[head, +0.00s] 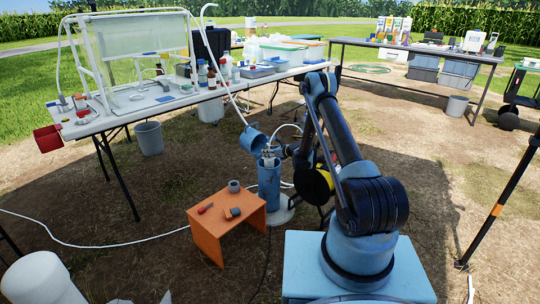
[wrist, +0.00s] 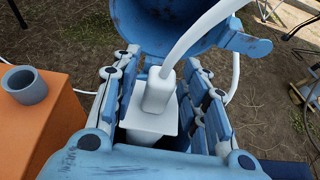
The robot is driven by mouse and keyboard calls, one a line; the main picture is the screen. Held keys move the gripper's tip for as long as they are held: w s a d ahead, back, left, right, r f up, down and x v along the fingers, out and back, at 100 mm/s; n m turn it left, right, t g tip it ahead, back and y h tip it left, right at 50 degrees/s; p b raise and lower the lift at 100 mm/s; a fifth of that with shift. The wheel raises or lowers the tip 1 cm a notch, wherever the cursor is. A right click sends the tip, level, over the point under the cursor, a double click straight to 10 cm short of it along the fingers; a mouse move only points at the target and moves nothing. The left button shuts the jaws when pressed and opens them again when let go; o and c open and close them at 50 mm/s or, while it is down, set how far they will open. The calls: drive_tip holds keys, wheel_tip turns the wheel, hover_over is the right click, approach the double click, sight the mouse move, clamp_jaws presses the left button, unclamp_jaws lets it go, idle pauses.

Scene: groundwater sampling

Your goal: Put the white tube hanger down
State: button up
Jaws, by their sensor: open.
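The white tube hanger (wrist: 158,95) is a small white block on a flat plate, with a white tube rising from its top. It stands upright at the mouth of the blue well casing (head: 268,188), whose blue lid (wrist: 185,25) is swung open behind it. The hanger also shows small in the head view (head: 267,156). My gripper (wrist: 162,112) is open, with one finger on each side of the hanger and visible gaps between. The hanger's lower edge and its contact with the casing are partly hidden by my gripper.
An orange stool (head: 207,238) stands left of the casing, with a grey ring (head: 234,186), a red-handled tool (head: 205,208) and another small part on top. A long table (head: 100,124) with sampling gear stands behind. A hose lies across the dirt ground.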

drive_tip(key=v, duration=1.1)
drive_tip(key=s+d+r+n+g+h, duration=0.1)
drive_tip(key=s+d+r+n, duration=0.2)
drive_tip(key=r, duration=0.6)
drive_tip(key=s+d+r+n+g+h, duration=0.1)
drive_tip(key=s+r+n, duration=0.3)
drive_tip(key=r, duration=0.5)
drive_tip(key=s+d+r+n+g+h, duration=0.1)
drive_tip(key=s+d+r+n, duration=0.2)
drive_tip(key=s+r, duration=0.4)
drive_tip(key=s+d+r+n+h, duration=0.1)
drive_tip(key=s+d+r+n, duration=0.25)
drive_tip(key=s, duration=0.55)
drive_tip(key=s+d+r+n+g+h, duration=0.1)
drive_tip(key=s+d+r+n+h, duration=0.15)
drive_tip(key=s, duration=0.75)
drive_tip(key=s+d+r+n+g+h, duration=0.1)
drive_tip(key=s+d+n, duration=0.3)
drive_tip(key=s, duration=0.6)
drive_tip(key=s+d+f+n+h, duration=0.1)
drive_tip(key=s+d+f+n, duration=0.2)
drive_tip(key=s, duration=0.6)
drive_tip(key=s+d+f+n+g+h, duration=0.1)
drive_tip(key=s+d+f+n+h, duration=0.1)
drive_tip(key=s, duration=0.7)
drive_tip(key=d+f, duration=0.1)
drive_tip(key=d, duration=0.1)
drive_tip(key=shift+s+d+n, duration=0.3)
drive_tip(key=shift+d+n, duration=0.05)
drive_tip(key=shift+n, duration=0.05)
